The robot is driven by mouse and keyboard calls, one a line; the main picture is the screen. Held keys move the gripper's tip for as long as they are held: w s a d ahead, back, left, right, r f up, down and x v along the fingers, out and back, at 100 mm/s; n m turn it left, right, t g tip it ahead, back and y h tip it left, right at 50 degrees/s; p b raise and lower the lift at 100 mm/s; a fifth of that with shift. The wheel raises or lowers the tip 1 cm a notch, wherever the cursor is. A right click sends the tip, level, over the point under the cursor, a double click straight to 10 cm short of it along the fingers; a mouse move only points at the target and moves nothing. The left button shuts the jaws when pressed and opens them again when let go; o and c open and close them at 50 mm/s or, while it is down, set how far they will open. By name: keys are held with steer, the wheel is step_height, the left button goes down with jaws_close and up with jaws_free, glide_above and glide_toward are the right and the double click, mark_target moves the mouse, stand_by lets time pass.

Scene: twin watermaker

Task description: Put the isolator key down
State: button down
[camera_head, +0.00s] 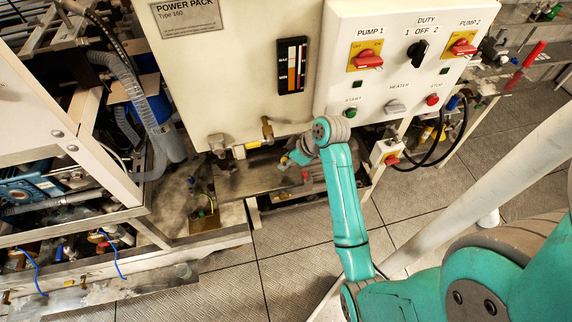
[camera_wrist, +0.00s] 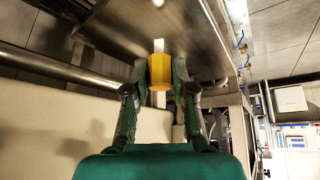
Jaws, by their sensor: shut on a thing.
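In the wrist view my gripper (camera_wrist: 159,78) is shut on the isolator key, a small yellow piece (camera_wrist: 160,71) with pale parts showing above and below it. The key is between both fingertips. In the head view my gripper (camera_head: 287,160) is small, in front of the lower edge of the power pack and over a steel ledge (camera_head: 236,184). I cannot clearly make out the key there. In the wrist view a steel surface (camera_wrist: 130,22) lies close beyond the key. I cannot tell whether the key touches it.
The cream power pack (camera_head: 235,75) stands behind the ledge, with a brass fitting (camera_head: 267,128) low on its front. To the right is a white control panel (camera_head: 390,85) with red rotary switches. A small box with a red knob (camera_head: 386,153) hangs below it. Pipework crowds the left.

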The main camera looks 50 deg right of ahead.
steer(key=shift+f, duration=1.15)
steer(key=shift+f, duration=0.1)
steer(key=c, duration=1)
jaws_free()
steer(key=shift+o, duration=0.2)
